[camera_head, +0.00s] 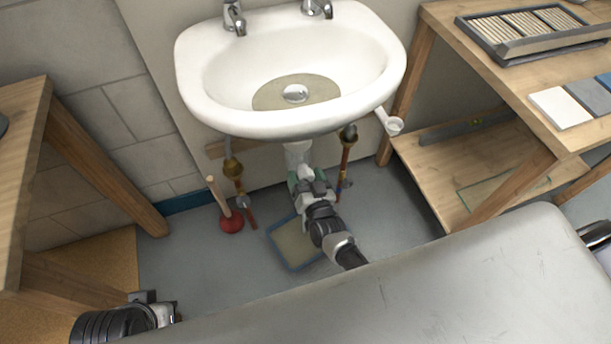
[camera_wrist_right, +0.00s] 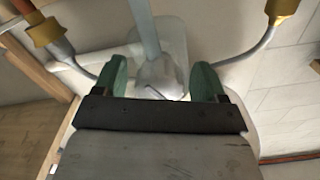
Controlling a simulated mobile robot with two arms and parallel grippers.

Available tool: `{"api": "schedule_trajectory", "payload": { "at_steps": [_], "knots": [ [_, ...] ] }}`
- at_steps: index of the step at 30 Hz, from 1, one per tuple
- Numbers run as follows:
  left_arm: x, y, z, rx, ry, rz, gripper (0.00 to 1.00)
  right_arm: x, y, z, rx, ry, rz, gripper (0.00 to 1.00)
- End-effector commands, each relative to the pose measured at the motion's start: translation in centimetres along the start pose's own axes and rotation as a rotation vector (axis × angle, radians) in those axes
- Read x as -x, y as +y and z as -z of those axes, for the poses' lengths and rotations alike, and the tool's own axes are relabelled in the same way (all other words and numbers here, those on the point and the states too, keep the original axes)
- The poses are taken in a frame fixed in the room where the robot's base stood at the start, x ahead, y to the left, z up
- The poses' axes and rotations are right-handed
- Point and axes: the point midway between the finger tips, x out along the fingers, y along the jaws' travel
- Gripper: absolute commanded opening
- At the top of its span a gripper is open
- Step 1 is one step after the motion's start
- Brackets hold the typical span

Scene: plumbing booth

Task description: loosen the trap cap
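The white trap (camera_head: 297,153) hangs under the sink basin (camera_head: 292,60). My right gripper (camera_head: 303,180) is just below it and hides its lower part in the head view. In the right wrist view, the green fingers of my right gripper (camera_wrist_right: 159,80) stand wide apart, one on each side of a pale rounded trap piece (camera_wrist_right: 158,76). Gaps show between this piece and both fingers. I cannot tell the cap's edge from the rest of the trap. Part of my left arm shows at the lower left of the head view; its fingertips cannot be made out.
Valves with pipes flank the trap, the left valve (camera_head: 233,168) and the right valve (camera_head: 348,134). A red plunger (camera_head: 231,221) and a blue-rimmed tray (camera_head: 291,262) are on the floor below. Wooden benches stand left (camera_head: 22,150) and right (camera_head: 500,85).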

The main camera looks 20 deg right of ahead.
Motion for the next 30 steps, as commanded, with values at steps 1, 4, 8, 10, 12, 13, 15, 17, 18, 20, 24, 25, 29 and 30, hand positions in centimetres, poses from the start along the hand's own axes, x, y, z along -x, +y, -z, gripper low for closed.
{"api": "schedule_trajectory", "payload": {
  "at_steps": [1, 4, 8, 10, 12, 13, 15, 17, 18, 20, 24, 25, 29, 30],
  "knots": [
    [0.0, 0.0, 0.0, 0.0, 0.0, 0.0, 0.0, 0.0, 0.0, 0.1, 0.0, 0.001, 0.0, 0.72],
    [0.0, 0.0, 0.0, 0.0, 0.0, 0.0, 0.0, 0.0, 0.0, 0.1, 0.0, 0.002, 0.0, 0.72],
    [0.2, 0.0, 0.1, 0.0, 0.0, 0.0, 0.0, 0.6, 0.0, 0.1, 0.0, 0.001, 0.0, 0.72],
    [0.6, 0.0, 0.2, 0.0, 0.0, 0.0, 0.0, 1.5, 0.0, 0.2, 0.0, 0.0, -0.001, 0.72],
    [0.9, 0.0, 0.3, 0.0, 0.0, 0.0, 0.0, 2.8, 0.0, 0.2, 0.0, -0.002, -0.001, 0.72],
    [1.1, 0.0, 0.3, 0.0, 0.0, 0.0, 0.0, 3.5, 0.0, 0.2, 0.0, -0.003, -0.001, 0.72],
    [1.4, -0.1, 0.5, 0.0, 0.0, 0.0, 0.0, 5.0, 0.0, 0.2, 0.0, -0.002, -0.001, 0.72],
    [1.8, -0.1, 0.6, 0.0, 0.004, 0.0, 0.0, 6.2, 0.0, 0.1, 0.0, -0.003, -0.001, 0.72],
    [0.9, 0.0, 0.6, 0.0, -0.001, -0.001, 0.0, 7.0, 0.0, 0.1, 0.0, -0.002, -0.001, 0.72],
    [-0.4, 0.0, 0.5, 0.0, -0.013, -0.002, 0.0, 8.1, 0.0, 0.2, 0.0, -0.001, 0.0, 0.72],
    [-1.7, 0.1, 0.5, -0.001, -0.016, -0.003, 0.0, 9.9, 0.0, 0.1, 0.0, 0.0, 0.0, 0.72],
    [-1.9, 0.1, 0.5, -0.001, -0.017, -0.003, 0.0, 10.2, 0.0, 0.1, 0.0, 0.0, 0.0, 0.72],
    [-2.3, 0.1, 0.5, -0.002, -0.018, -0.004, 0.0, 10.8, 0.0, 0.0, 0.0, 0.0, 0.0, 0.72],
    [-2.4, 0.1, 0.5, -0.002, -0.018, -0.004, 0.0, 10.8, 0.0, 0.0, 0.0, 0.0, 0.0, 0.72]
  ]
}}
